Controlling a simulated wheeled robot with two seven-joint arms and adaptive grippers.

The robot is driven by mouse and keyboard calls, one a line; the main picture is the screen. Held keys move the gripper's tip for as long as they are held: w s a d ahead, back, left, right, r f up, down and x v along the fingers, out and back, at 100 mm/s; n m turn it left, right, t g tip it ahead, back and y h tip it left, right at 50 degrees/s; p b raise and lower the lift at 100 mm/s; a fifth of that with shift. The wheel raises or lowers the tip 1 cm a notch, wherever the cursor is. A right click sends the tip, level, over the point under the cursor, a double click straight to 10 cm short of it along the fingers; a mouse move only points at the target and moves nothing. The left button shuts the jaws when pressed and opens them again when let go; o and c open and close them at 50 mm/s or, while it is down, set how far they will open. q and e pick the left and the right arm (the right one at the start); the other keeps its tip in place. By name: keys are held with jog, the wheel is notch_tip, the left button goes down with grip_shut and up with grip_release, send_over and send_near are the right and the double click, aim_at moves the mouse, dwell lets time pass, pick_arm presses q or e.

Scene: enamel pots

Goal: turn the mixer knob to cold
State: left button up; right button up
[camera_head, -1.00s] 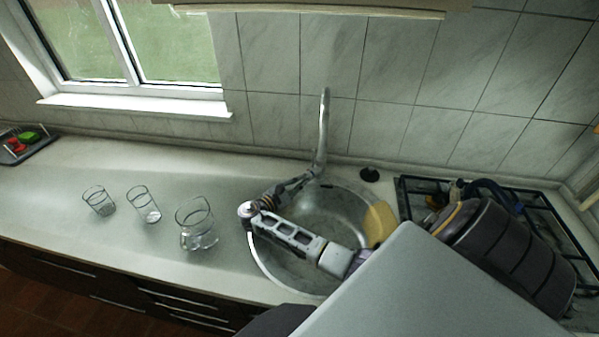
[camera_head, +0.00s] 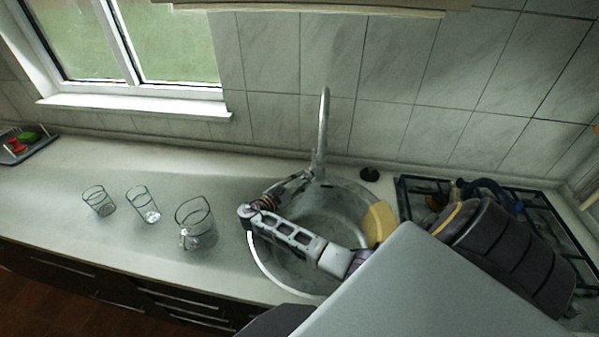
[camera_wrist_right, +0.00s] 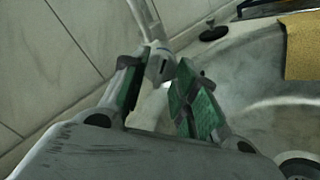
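The mixer tap (camera_head: 322,130) stands at the back of the round steel sink (camera_head: 335,215), its tall spout rising against the tiles. My right gripper (camera_head: 308,176) is at the tap's base, reaching in from the left side of the sink. In the right wrist view, its two green-padded fingers (camera_wrist_right: 158,92) are apart, with the lower tap body (camera_wrist_right: 158,62) just beyond and between their tips. Contact cannot be told. The knob cannot be made out clearly; the fingers partly cover that area. My left gripper is not in view.
A yellow cloth or sponge (camera_head: 379,222) is at the sink's right edge. A black plug (camera_head: 369,174) lies behind it. A hob (camera_head: 415,186) is at right.

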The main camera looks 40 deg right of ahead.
jog(key=shift+a, duration=0.1)
jog(key=a, duration=0.7)
jog(key=shift+s+a, duration=0.15)
jog(key=shift+s, duration=0.15)
jog(key=shift+w, duration=0.1)
dwell(0.5)
